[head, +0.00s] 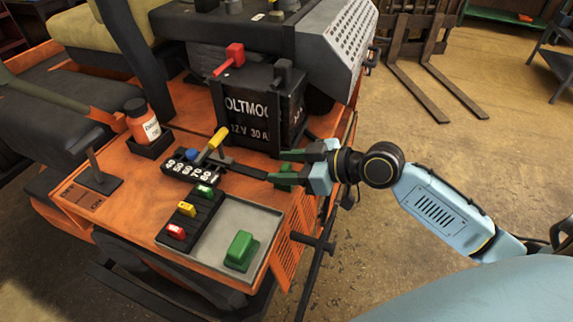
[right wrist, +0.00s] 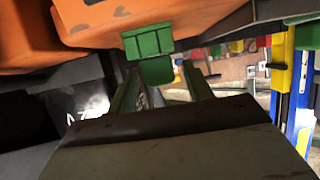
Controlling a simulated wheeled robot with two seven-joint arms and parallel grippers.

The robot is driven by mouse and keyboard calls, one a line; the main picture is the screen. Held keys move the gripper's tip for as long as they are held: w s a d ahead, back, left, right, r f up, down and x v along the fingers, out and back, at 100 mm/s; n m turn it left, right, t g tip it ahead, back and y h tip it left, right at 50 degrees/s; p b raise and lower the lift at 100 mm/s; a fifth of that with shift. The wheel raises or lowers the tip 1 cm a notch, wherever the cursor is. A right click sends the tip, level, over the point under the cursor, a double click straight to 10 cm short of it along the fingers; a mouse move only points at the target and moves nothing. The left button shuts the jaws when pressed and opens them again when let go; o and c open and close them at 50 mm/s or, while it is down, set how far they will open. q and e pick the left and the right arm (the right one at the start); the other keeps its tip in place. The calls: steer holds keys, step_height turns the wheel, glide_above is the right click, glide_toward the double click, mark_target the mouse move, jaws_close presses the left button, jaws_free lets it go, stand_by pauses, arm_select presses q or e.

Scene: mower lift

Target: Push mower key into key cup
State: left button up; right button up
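My right gripper (head: 283,168) is at the right edge of the orange mower deck (head: 155,192), below the black battery box. Its two green fingers are spread apart. A green piece (head: 287,181) shows low at the fingertips. In the right wrist view, a green block with a narrower lower part (right wrist: 149,45) is at an orange surface, ahead of and between the open fingers (right wrist: 160,80). I cannot tell whether it is the mower key or the key cup, or whether a finger touches it. My left gripper is not in view.
The black battery box (head: 258,110) with a red clamp (head: 232,56) stands behind the gripper. A yellow-handled lever (head: 212,145) and a tray rack with coloured blocks (head: 187,209) are left. A green block (head: 241,250) lies in the grey tray. Forklift forks (head: 425,80) stand beyond open floor.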

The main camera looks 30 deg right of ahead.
steer(key=shift+o, duration=0.3)
steer(key=shift+s, duration=0.1)
steer(key=shift+s+d, duration=0.2)
steer(key=shift+d, duration=0.05)
steer(key=b+v, duration=0.2)
steer(key=v, duration=1)
steer(key=shift+s+r, duration=0.2)
steer(key=shift+r, duration=0.15)
steer(key=shift+d, duration=0.1)
